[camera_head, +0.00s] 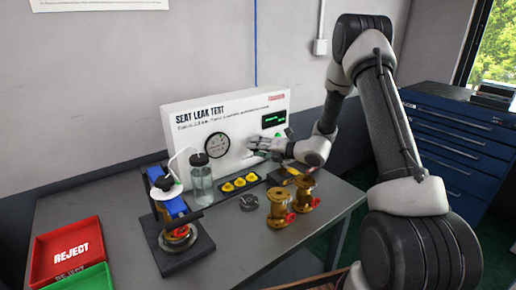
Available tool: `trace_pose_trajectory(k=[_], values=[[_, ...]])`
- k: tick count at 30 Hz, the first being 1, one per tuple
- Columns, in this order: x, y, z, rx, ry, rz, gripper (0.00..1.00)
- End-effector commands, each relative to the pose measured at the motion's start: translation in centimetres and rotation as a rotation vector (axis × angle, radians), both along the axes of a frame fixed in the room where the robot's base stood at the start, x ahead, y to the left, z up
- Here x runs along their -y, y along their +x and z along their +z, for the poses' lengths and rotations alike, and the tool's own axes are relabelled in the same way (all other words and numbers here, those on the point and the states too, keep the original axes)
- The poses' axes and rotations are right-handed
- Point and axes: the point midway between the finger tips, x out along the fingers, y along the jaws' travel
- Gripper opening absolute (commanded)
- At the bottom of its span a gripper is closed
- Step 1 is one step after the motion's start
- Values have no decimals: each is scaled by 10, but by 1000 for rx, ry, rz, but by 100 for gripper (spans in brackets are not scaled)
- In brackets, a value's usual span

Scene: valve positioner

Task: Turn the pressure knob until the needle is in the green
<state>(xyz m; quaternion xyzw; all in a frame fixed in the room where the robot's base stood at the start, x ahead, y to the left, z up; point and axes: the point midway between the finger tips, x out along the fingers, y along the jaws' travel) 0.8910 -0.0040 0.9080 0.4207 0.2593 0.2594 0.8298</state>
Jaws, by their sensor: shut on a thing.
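The seat leak test panel (180,108) stands upright at the back of the grey bench. A round dial gauge (217,145) with a dark rim is on its face; its needle and any green band are too small to read. My gripper (256,144) reaches in from the right, its fingers against the panel just right of the gauge. It is shut on the pressure knob, which the fingers hide. A small green-lit display (273,119) sits above and right of my gripper.
A clear bottle (201,184) and a clamp fixture (176,232) with a blue part stand left of my gripper. Red (68,250) and green (85,279) trays lie at left. The front middle bench is clear.

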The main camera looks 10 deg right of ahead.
Motion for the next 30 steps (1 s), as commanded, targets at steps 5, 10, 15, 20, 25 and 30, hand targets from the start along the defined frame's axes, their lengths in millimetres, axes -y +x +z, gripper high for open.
trace_pose_trajectory(k=[5,10,15,20,25,30], values=[[1,0,-1,-32,74,-2,12],[1,0,-1,-49,112,-2,12],[1,0,-1,-53,126,-2,12],[1,0,-1,-54,128,-2,12],[1,0,-1,-54,126,-2,12],[1,0,-1,-54,127,-2,58]])
